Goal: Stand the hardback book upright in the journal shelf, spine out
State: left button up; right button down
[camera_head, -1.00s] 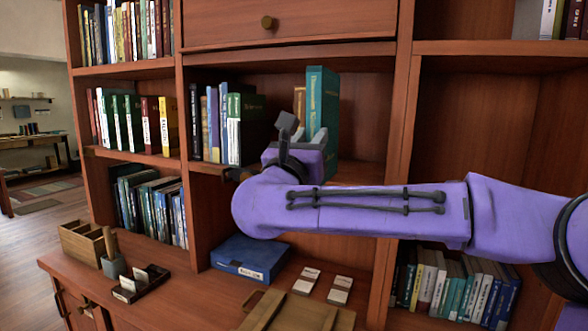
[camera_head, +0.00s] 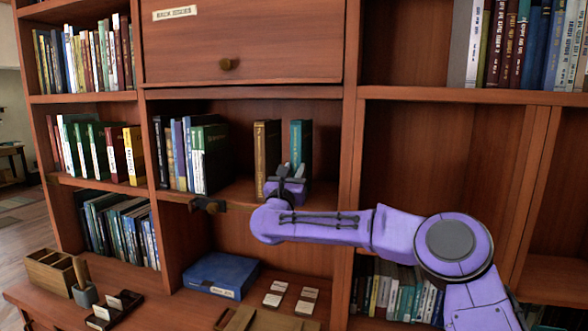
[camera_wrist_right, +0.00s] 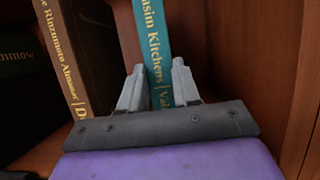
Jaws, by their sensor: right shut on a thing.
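The teal hardback book (camera_head: 300,145) stands upright in the middle shelf compartment (camera_head: 236,194), right of a brown and gold book (camera_head: 266,155). Its spine with gold lettering faces out, and it also shows in the right wrist view (camera_wrist_right: 156,50). My right gripper (camera_head: 290,172) is shut on the lower part of the spine, one finger on each side, as the right wrist view (camera_wrist_right: 158,88) shows. The book's bottom edge is hidden behind my gripper, so I cannot tell whether it touches the shelf board. My left gripper is not in view.
Several books (camera_head: 195,152) stand at the left of the same compartment. The brown book (camera_wrist_right: 85,60) stands left of the teal one with a gap between. The compartment's right wall (camera_head: 337,150) is close. A blue box (camera_head: 221,275) lies on the counter below.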

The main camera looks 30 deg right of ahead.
jog(key=s, duration=0.3)
jog(key=shift+s+d+m+b, duration=0.2)
jog(key=shift+d+m+b, duration=0.05)
jog(key=shift+m+b, duration=0.05)
jog(key=c, duration=1.1)
grip_release()
jog(key=shift+w+f, duration=0.3)
jog(key=shift+w, duration=0.2)
jog(key=o, duration=0.3)
jog(key=shift+w+f, duration=0.15)
jog(key=shift+w, duration=0.15)
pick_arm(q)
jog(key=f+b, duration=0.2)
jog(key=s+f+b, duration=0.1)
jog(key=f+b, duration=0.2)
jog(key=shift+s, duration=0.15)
pick_arm(e)
jog(key=v, duration=1.2)
jog(key=shift+s+r, duration=0.3)
jog(key=shift+a, duration=0.15)
